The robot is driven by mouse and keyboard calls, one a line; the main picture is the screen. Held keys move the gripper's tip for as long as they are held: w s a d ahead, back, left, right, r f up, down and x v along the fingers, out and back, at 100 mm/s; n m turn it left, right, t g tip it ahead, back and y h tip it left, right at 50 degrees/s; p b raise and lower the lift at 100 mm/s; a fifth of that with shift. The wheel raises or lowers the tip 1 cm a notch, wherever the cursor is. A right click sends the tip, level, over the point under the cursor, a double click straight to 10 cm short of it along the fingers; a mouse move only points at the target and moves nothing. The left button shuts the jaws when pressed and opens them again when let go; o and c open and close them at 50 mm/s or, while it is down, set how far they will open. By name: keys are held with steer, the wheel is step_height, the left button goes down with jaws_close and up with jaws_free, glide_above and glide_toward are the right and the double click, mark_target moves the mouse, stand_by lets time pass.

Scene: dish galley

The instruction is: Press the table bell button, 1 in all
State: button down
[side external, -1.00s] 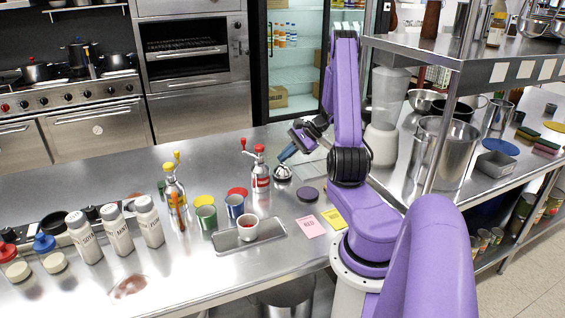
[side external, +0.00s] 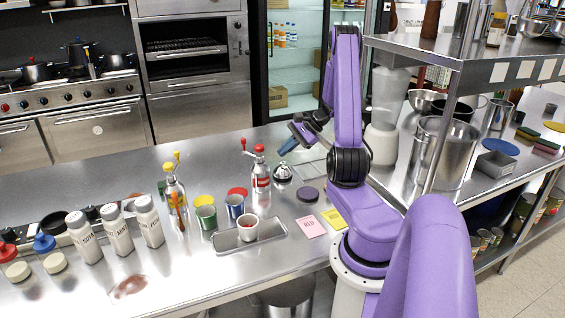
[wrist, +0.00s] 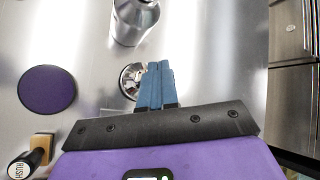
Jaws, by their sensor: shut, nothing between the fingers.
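The table bell (side external: 283,172) is a small silver dome on a dark base, standing on the steel counter right of the red-labelled bottle. It also shows in the wrist view (wrist: 128,80), partly hidden behind the fingers. My gripper (side external: 282,151) has blue fingers and is shut and empty. In the side view its tips are just above the bell, with a small gap visible between them and the dome. In the wrist view the gripper (wrist: 155,66) points over the bell's right part.
A bottle with a red label (side external: 261,178) stands close left of the bell. A dark purple disc (side external: 308,194) lies in front of it. A tray (side external: 227,243) with a white cup (side external: 247,228) and coloured cans are further left and nearer. Pink and yellow cards (side external: 310,227) lie near my base.

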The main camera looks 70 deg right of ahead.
steer(key=shift+r, duration=2.35)
steer(key=shift+w, duration=0.15)
steer(key=w+a+r+n+g, duration=0.2)
steer(key=w+a+r+n, duration=0.35)
steer(key=w+a, duration=0.35)
steer(key=s+a+n+g+y, duration=0.15)
steer(key=a+n, duration=0.25)
steer(key=a, duration=0.5)
steer(key=s+a+n+g+h, duration=0.1)
steer(key=a+n+g, duration=0.3)
steer(key=a, duration=0.5)
steer(key=s+a+n+g+h, duration=0.2)
steer(key=s+a+n, duration=0.7)
steer(key=a, duration=0.2)
steer(key=s+a+f+n+t+h, duration=0.1)
steer(key=s+a+n+h, duration=0.1)
steer(key=s+n, duration=0.9)
steer(key=s+a, duration=0.1)
steer(key=s, duration=0.1)
steer(key=shift+s+n, duration=0.3)
steer(key=shift+n, duration=0.05)
